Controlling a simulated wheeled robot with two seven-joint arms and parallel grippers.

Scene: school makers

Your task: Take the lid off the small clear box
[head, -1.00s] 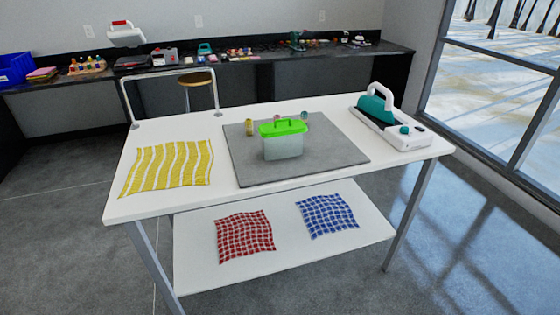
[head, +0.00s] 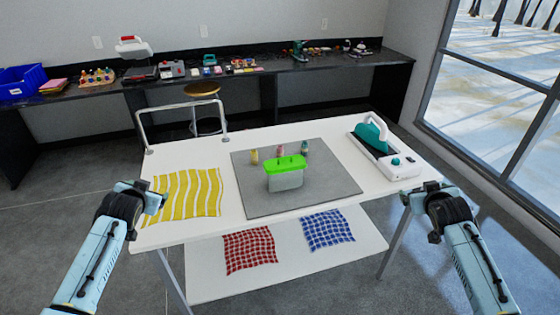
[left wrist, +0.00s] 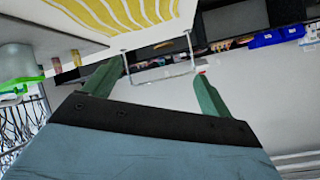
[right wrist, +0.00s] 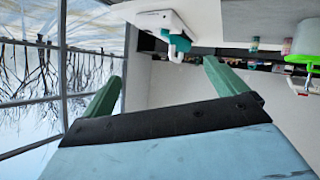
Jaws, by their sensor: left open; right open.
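The small clear box (head: 286,181) stands upright on a grey mat in the middle of the white table. Its bright green lid (head: 285,165), with a handle on top, sits on it. Part of the lid also shows at the left edge of the left wrist view (left wrist: 18,88) and at the right edge of the right wrist view (right wrist: 303,59). My left gripper (head: 152,196) is open and empty by the table's left front corner; its fingers also show in the left wrist view (left wrist: 155,85). My right gripper (head: 418,197) is open and empty off the right front corner.
Several small bottles (head: 280,154) stand behind the box on the grey mat (head: 335,190). A yellow striped cloth (head: 190,192) lies at left, a white and teal machine (head: 385,150) at right. Red (head: 250,250) and blue (head: 328,230) checked cloths lie on the lower shelf. A metal rail (head: 182,106) rises at the back left.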

